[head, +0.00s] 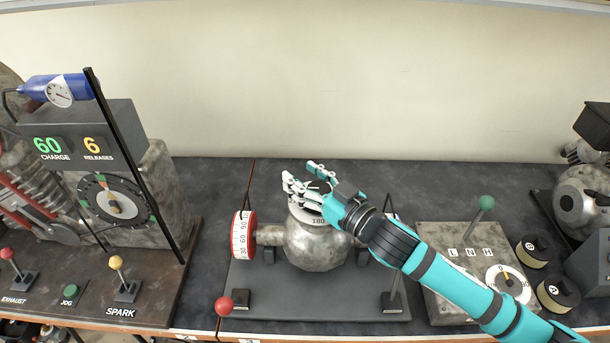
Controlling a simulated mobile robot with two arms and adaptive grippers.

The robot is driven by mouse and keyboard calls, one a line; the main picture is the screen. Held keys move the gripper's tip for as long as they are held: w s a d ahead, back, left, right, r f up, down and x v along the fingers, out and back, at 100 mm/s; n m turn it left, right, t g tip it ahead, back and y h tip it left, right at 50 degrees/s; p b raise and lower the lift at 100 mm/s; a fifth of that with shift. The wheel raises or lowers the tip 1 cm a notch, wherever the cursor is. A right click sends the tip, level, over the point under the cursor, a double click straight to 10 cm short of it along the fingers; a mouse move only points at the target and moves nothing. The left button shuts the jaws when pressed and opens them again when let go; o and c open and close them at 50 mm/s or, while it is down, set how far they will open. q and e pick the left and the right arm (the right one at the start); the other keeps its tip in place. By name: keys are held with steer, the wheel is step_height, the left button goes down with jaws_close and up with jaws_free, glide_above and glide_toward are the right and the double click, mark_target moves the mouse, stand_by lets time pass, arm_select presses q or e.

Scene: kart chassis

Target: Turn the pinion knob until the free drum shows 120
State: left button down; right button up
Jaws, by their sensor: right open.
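A grey metal housing (316,247) stands on a dark base plate, with a ring marked 180 (318,221) on its top. My right gripper (303,178) is open over that ring. Its fingers and wrist cover the pinion knob, so I cannot tell whether they touch it. A white drum with a red rim (243,236) sits at the left end of the shaft; 30, 60 and 90 show on it, and a further number is partly cut off. The right end of the shaft is behind my right arm. My left gripper is not in view.
A red-ball lever (224,306) stands at the front left of the base plate. At left is a machine with a display (74,148) reading 60 CHARGE and 6 RELEASES. At right are a green-knobbed box (450,295) marked L N H and black round weights (531,251).

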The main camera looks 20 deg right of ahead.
steer(key=c, duration=0.6)
steer(key=shift+w+f, duration=0.15)
jaws_close()
stand_by(0.4)
